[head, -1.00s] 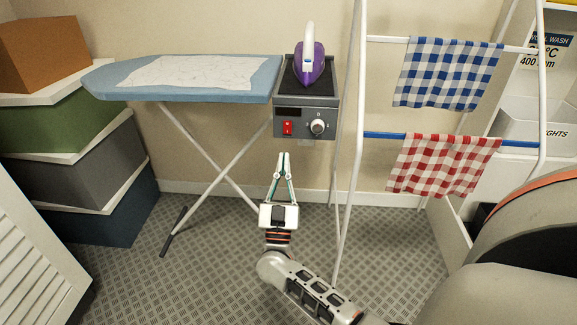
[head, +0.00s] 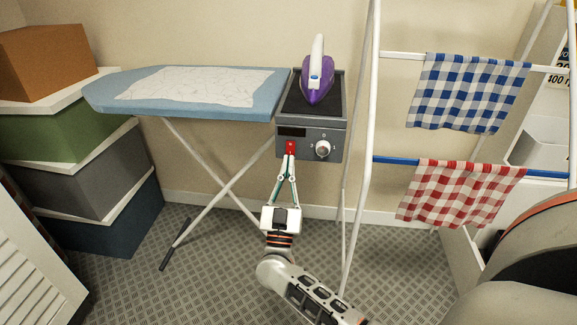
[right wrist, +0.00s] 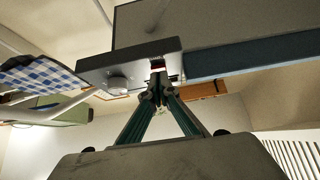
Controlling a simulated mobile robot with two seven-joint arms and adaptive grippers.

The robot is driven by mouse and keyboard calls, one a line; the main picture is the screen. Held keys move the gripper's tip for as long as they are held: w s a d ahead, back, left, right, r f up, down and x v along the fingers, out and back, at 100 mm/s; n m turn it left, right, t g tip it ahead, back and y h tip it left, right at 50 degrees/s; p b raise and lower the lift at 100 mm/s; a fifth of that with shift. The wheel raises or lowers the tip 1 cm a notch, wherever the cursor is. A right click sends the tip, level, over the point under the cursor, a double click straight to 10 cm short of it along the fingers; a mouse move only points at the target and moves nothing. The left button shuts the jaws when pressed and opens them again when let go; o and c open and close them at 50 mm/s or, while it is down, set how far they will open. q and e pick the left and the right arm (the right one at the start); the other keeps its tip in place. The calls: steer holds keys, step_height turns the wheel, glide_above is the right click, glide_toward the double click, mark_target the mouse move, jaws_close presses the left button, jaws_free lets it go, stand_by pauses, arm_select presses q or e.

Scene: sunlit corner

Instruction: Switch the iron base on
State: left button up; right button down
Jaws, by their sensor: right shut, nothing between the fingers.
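The iron base (head: 306,138) is a dark grey box at the right end of the ironing board. Its front has a red switch (head: 291,147), a pale round knob (head: 322,149) and a dark display. A purple and white iron (head: 317,82) stands on top. My right gripper (head: 290,158) is shut and empty, its tips at the lower part of the red switch. In the right wrist view the fingertips (right wrist: 158,78) overlap the switch, beside the knob (right wrist: 118,84); contact is hard to tell. My left gripper is not in view.
The blue ironing board (head: 190,108) with a pale cloth extends left of the base. A white drying rack (head: 366,150) with a blue checked cloth (head: 468,92) and a red checked cloth (head: 462,190) stands close on the right. Stacked boxes (head: 82,178) stand at the left.

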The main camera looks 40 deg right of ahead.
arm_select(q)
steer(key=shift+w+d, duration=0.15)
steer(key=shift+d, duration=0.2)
arm_select(e)
steer(key=shift+w+d, duration=0.15)
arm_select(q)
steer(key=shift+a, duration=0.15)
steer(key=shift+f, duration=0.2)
arm_select(e)
steer(key=shift+w+d+f, duration=0.2)
steer(key=shift+w+d, duration=0.15)
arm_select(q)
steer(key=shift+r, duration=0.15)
arm_select(e)
steer(key=shift+s, duration=0.1)
